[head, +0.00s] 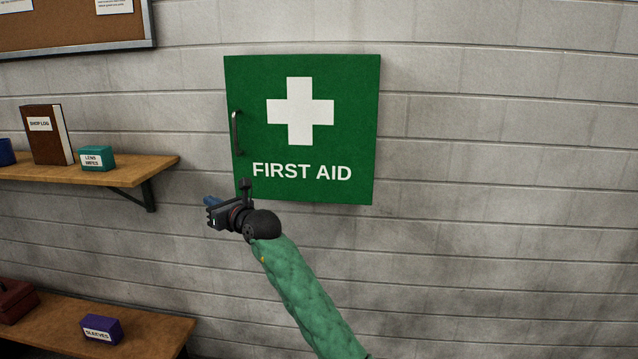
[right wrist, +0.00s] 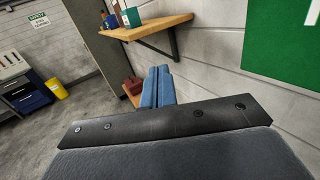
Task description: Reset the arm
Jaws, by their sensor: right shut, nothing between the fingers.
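My right arm, in a green sleeve, reaches up from the bottom of the head view. Its gripper (head: 211,202) is shut and empty, in front of the wall just below and left of the first aid cabinet. The blue fingers (right wrist: 158,87) are together in the right wrist view. The green first aid cabinet (head: 345,120) hangs on the wall with its door closed; its metal handle (head: 235,132) is on the left edge. The gripper looks apart from the handle. A corner of the cabinet (right wrist: 285,45) also shows in the right wrist view. My left gripper is in neither view.
An upper wooden shelf (head: 140,163) on the left holds a shop log book (head: 47,134) and a teal lens wipes box (head: 97,159). A lower shelf (head: 145,335) holds a purple sleeves box (head: 101,329). The wall right of the cabinet is bare.

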